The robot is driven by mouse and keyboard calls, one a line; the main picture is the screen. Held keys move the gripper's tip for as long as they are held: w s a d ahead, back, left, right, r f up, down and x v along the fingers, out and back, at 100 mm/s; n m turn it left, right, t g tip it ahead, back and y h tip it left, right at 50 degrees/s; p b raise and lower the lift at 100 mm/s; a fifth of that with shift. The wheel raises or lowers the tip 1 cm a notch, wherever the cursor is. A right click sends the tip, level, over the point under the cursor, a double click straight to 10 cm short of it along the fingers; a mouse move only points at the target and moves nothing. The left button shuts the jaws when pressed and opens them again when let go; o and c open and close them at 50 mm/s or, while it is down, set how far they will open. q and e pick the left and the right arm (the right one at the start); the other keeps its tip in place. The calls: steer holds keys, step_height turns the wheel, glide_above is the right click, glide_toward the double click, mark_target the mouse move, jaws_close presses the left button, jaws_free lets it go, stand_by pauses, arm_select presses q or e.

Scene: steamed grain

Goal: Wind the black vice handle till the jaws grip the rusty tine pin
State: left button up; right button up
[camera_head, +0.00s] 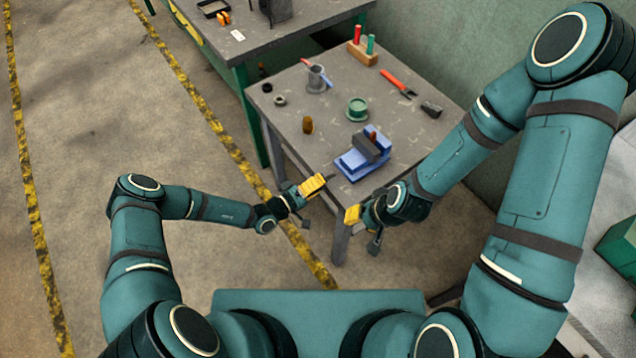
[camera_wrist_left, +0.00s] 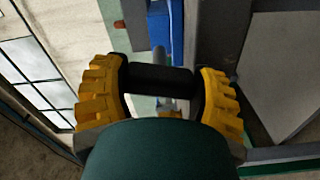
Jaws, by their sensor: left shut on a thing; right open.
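The blue vice (camera_head: 352,166) stands at the near edge of the grey workbench, with a dark jaw block (camera_head: 366,148) on it. The rusty tine pin (camera_head: 373,136) stands up at the jaws; whether they touch it is too small to tell. My left gripper (camera_head: 313,186) is at the bench's front edge, left of the vice. In the left wrist view its yellow fingers are shut on the black vice handle (camera_wrist_left: 160,78), a crossbar on a grey screw, with the blue vice body (camera_wrist_left: 158,30) beyond. My right gripper (camera_head: 353,214) is open below the vice, in front of the bench.
On the bench (camera_head: 330,110) are a grey mug (camera_head: 316,80), a green round tin (camera_head: 357,108), a brown cylinder (camera_head: 308,125), red-handled pliers (camera_head: 396,83) and a wooden block (camera_head: 362,53) with red and green tools. A second table (camera_head: 270,38) stands behind.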

stand_by(0.4)
arm_select(q)
steer(key=o, duration=1.2)
steer(key=shift+a, duration=0.1)
steer(key=v, duration=1.2)
